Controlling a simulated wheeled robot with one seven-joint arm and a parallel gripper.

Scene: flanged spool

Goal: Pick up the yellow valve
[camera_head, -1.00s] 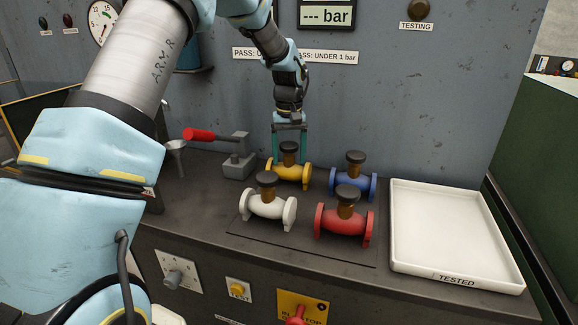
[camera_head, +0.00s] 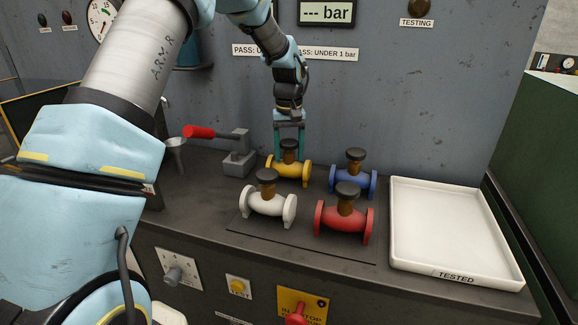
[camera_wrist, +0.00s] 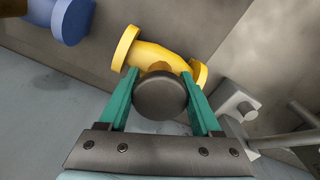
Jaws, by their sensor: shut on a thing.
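The yellow valve (camera_head: 287,171) is at the back left of the group of valves in the head view, with its dark round knob on top. My gripper (camera_head: 289,153) points down over it, and its two teal fingers are shut on the valve, one on each side of the knob and stem. In the wrist view the yellow valve (camera_wrist: 150,54) lies between the fingertips, partly hidden by the knob (camera_wrist: 160,95). It appears slightly raised, but the gap beneath it is hard to see.
A blue valve (camera_head: 367,183) stands close on the right, a white valve (camera_head: 266,204) and a red valve (camera_head: 337,221) in front. A grey clamp with a red handle (camera_head: 200,132) is on the left. An empty white tray (camera_head: 450,230) is at the right.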

